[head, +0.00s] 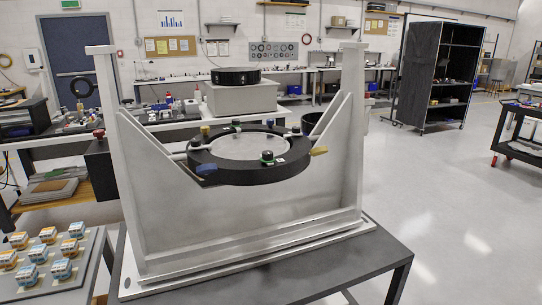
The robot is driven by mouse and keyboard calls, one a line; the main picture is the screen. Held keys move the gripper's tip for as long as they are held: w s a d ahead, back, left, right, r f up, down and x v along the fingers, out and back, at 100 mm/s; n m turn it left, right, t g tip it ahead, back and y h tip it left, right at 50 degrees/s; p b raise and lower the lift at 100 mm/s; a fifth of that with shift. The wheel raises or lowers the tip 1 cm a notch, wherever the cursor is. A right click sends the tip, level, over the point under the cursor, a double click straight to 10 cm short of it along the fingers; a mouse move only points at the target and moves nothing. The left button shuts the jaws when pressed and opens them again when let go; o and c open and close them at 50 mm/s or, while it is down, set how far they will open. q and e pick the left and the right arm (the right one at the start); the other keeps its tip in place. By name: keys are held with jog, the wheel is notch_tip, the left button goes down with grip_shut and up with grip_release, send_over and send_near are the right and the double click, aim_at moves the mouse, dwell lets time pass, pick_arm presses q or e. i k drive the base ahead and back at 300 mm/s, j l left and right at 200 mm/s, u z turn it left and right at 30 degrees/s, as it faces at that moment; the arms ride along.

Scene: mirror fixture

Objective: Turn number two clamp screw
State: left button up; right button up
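The mirror fixture is a pale metal frame (240,213) with two tall uprights, standing on a dark table. A black ring (235,175) sits in it around a round light-grey disc (250,146), tilted toward me. Several small dark clamp knobs stand around the ring. One is at the front right (267,156), with green at its base and a small white label beside it. Another is at the left (195,142). I cannot read any numbers, so I cannot tell which clamp screw is number two. Neither gripper is in view.
Yellow (319,151) and blue (207,168) tabs stick out from the ring. The dark table (365,255) has bare room at the right front. A grey tray (75,290) with several small orange and blue items is at lower left. Open floor (450,220) lies to the right.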

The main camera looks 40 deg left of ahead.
aim_at(195, 143)
jog(key=u, duration=1.5)
